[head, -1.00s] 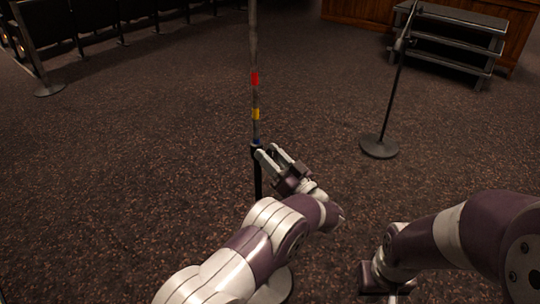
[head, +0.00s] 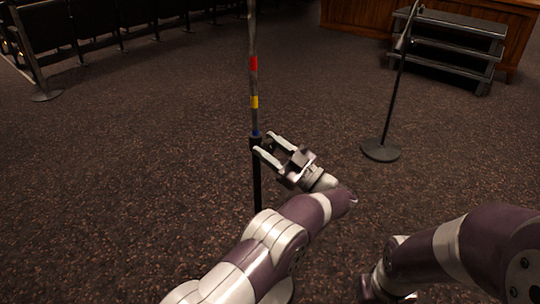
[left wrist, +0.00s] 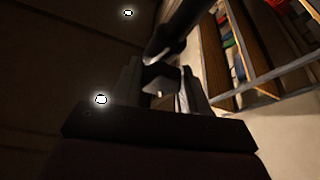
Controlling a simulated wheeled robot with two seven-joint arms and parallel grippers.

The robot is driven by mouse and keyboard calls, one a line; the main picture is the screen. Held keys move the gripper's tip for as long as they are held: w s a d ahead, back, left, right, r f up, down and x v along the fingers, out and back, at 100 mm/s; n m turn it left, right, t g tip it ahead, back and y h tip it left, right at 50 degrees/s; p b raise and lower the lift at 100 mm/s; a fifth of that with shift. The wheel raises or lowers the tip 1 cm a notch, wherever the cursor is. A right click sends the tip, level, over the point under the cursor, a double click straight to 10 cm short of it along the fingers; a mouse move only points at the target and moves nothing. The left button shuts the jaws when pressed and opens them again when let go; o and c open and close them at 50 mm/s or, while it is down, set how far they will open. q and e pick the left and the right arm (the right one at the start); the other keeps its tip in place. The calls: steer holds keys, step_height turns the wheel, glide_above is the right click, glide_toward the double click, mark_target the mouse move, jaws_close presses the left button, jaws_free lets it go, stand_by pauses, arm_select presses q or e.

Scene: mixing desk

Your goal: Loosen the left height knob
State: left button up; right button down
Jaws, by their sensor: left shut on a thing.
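A mic stand with a grey upper tube (head: 253,35) stands in the middle of the head view. The tube carries red, yellow and blue bands. Below the blue band is a black collar on the black lower tube (head: 257,187). My left gripper (head: 265,146) reaches the collar from the right. In the left wrist view a dark knob (left wrist: 162,77) sits between its fingers, next to the black tube (left wrist: 180,28); the gripper is shut on it. The knob is hidden in the head view. My right arm is at the lower right, its fingertips not visible.
A second mic stand (head: 381,150) with a round base stands to the right. A stepped grey rack (head: 450,45) is behind it. A row of dark seats (head: 95,25) and a post (head: 45,95) are at the back left. Carpet between is clear.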

arm_select(q)
steer(key=shift+n+g+b, duration=0.4)
steer(key=shift+n, duration=0.4)
steer(key=o, duration=1)
steer(key=shift+o, duration=0.2)
steer(key=shift+d, duration=0.1)
steer(key=v, duration=1.2)
steer(key=shift+d, duration=0.2)
